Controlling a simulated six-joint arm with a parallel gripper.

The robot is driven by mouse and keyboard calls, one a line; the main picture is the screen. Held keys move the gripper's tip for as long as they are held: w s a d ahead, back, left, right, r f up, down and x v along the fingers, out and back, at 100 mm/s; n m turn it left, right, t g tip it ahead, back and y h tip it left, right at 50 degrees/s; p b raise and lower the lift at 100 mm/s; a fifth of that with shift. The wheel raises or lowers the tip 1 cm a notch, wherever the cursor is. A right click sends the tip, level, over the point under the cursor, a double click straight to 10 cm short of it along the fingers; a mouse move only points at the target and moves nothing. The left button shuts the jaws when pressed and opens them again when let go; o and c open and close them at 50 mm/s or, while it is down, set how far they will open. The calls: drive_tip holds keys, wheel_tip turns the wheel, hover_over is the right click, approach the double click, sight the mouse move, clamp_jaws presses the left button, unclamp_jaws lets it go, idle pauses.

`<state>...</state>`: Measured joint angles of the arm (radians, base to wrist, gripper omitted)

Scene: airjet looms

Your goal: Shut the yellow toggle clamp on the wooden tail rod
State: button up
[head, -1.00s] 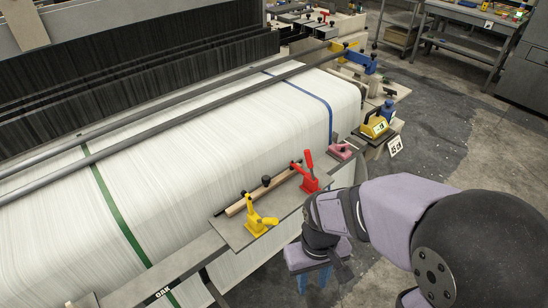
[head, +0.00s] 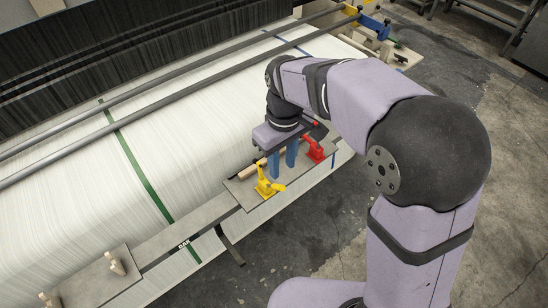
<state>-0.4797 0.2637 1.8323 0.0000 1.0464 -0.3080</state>
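The yellow toggle clamp (head: 266,183) stands on a grey plate (head: 247,194) at the loom's front edge, its yellow lever sticking out low to the right. The wooden tail rod (head: 246,172) lies on the plate behind it, and its right part is hidden by my gripper. The red toggle clamp (head: 316,151) is at the plate's right end, partly covered by my arm. My gripper (head: 283,165) points down with its two blue fingers apart and nothing visible between them. It is just behind and right of the yellow clamp; whether a finger touches the rod cannot be told.
White warp threads (head: 75,185) with a green stripe (head: 135,160) fill the area behind. Two grey bars (head: 150,105) cross above them. Another plate (head: 92,285) with wooden pegs (head: 115,263) lies at lower left. Bare floor (head: 335,220) is open in front of the plate.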

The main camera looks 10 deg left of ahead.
sight(282, 186)
drive_tip(key=shift+f+b, duration=4.25)
drive_tip(key=shift+f, duration=0.35)
drive_tip(key=shift+r, duration=0.25)
drive_tip(key=shift+p, duration=0.4)
drive_tip(key=shift+f, duration=0.1)
drive_tip(key=c, duration=0.7)
drive_tip(key=shift+c, duration=0.2)
